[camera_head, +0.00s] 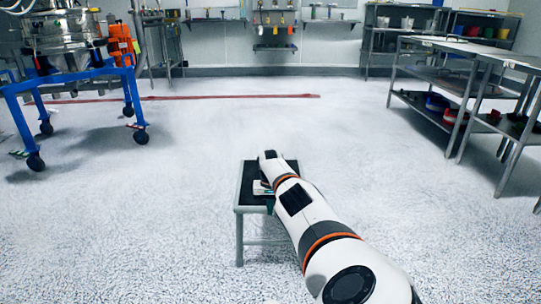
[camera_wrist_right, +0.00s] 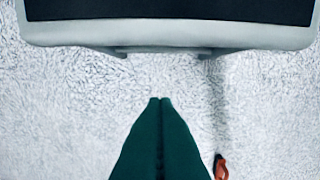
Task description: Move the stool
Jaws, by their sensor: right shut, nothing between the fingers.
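The stool (camera_head: 249,176) stands upright on the floor in front of me, with a black top and a grey metal frame. My right arm comes in from the lower right and covers part of its right side. My right gripper (camera_head: 270,207) is at the stool's near right part, mostly hidden by my own arm. In the right wrist view the gripper (camera_wrist_right: 160,101) has its dark green fingers together and empty. The stool's grey rim (camera_wrist_right: 170,34) crosses the top of that view, with a gap between it and the fingertips. My left gripper is not in view.
A blue wheeled frame (camera_head: 78,76) carrying steel equipment stands at the left. Metal tables (camera_head: 440,70) line the right side, and shelves stand at the back. A red strip (camera_head: 200,97) lies on the far floor. A small orange-red object (camera_wrist_right: 221,167) shows in the wrist view. The middle floor is clear.

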